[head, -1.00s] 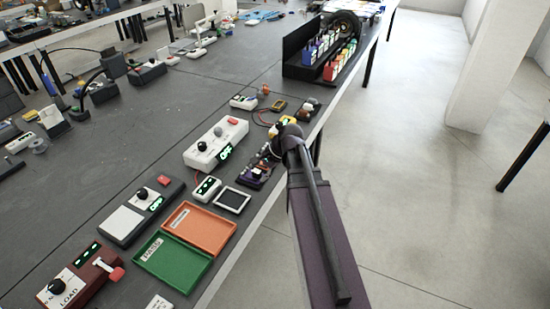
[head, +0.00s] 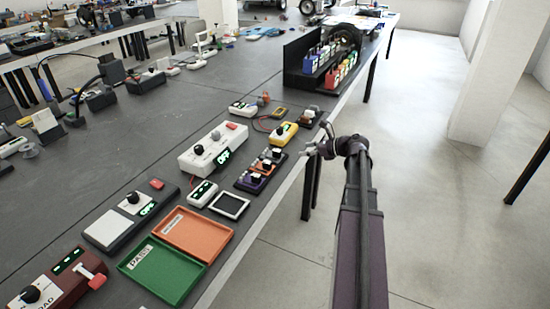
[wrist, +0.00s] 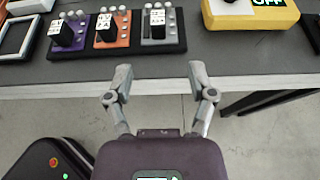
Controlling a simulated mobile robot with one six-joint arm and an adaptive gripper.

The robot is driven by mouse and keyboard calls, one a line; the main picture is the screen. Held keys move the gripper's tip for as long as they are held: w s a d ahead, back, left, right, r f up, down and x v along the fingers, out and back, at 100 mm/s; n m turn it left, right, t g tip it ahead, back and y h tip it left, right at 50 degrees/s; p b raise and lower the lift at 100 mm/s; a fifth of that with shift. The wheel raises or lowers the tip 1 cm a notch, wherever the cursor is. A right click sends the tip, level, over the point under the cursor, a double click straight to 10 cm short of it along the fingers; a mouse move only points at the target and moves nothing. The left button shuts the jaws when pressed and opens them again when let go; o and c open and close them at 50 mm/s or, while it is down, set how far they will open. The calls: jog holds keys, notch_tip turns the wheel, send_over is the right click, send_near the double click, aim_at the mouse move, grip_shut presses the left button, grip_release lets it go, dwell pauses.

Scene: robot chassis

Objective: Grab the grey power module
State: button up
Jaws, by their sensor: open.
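The grey power module (wrist: 175,24) sits at the right end of a black tray (wrist: 118,50), in a row after a purple module (wrist: 66,36) and an orange module (wrist: 108,34). A white block with dark marks stands on each module. In the head view the grey module (head: 279,156) is at the tray's far end, near the table edge.
A yellow device (wrist: 250,14) marked OFF is right of the tray. A white-framed panel (wrist: 18,38) is to its left. The table edge (wrist: 60,90) lies between the tray and my wrist. Orange and green trays (head: 197,232) lie nearer on the table. Floor is clear at right.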

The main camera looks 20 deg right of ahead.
aim_at(279, 151)
jog(key=b+x, duration=0.3)
jog(key=x, duration=0.4)
jog(key=shift+w+a+f, duration=0.3)
jog(key=shift+w+a, duration=0.2)
jog(key=shift+w, duration=0.05)
jog(key=shift+b+x, duration=1)
jog(key=shift+x, duration=1.65)
jog(key=shift+a, duration=0.1)
jog(key=shift+c, duration=0.2)
grip_shut()
